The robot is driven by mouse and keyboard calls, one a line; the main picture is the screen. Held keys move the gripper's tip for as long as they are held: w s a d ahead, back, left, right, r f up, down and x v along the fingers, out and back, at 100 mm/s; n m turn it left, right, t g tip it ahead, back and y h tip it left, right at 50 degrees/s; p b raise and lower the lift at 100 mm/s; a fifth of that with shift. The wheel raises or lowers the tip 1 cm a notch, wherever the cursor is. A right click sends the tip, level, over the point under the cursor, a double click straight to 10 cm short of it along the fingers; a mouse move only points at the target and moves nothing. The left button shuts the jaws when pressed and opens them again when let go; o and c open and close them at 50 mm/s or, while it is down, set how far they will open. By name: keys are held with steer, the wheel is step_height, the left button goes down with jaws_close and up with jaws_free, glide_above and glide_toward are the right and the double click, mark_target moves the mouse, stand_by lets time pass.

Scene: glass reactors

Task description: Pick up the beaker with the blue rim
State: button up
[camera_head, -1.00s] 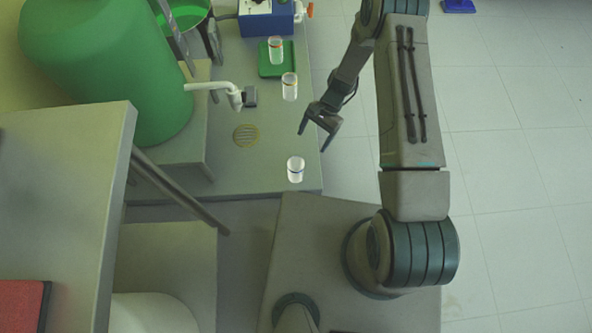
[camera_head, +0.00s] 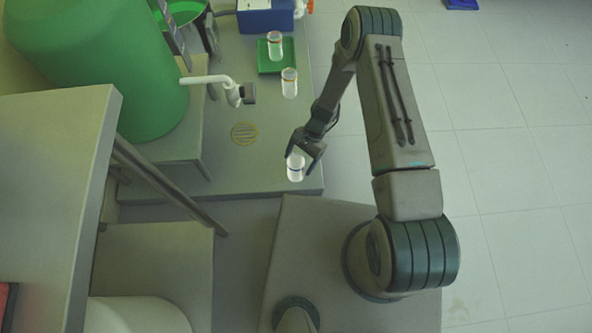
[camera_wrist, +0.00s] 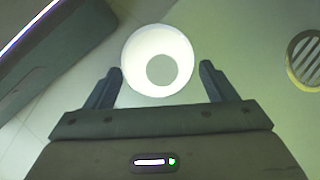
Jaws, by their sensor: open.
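The beaker with the blue rim (camera_head: 295,170) stands upright near the front right corner of the grey bench in the head view. It is clear to whitish with a blue band. My gripper (camera_head: 302,157) is open at this beaker, with its fingers close to the upper part. In the wrist view the beaker's round white opening (camera_wrist: 157,60) shows from above, just ahead of and between the tips of my open gripper (camera_wrist: 161,76). Neither finger clearly touches it.
Another beaker with an orange-yellow band (camera_head: 289,83) stands farther back. One with a red-orange band (camera_head: 275,46) stands on a green tray (camera_head: 272,69). A white tap (camera_head: 233,91) and a round drain (camera_head: 244,133) are to the left. The green vessel (camera_head: 95,65) fills the upper left.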

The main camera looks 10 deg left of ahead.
steer(key=shift+x, duration=1)
steer(key=c, duration=1.1)
steer(key=shift+r, duration=0.1)
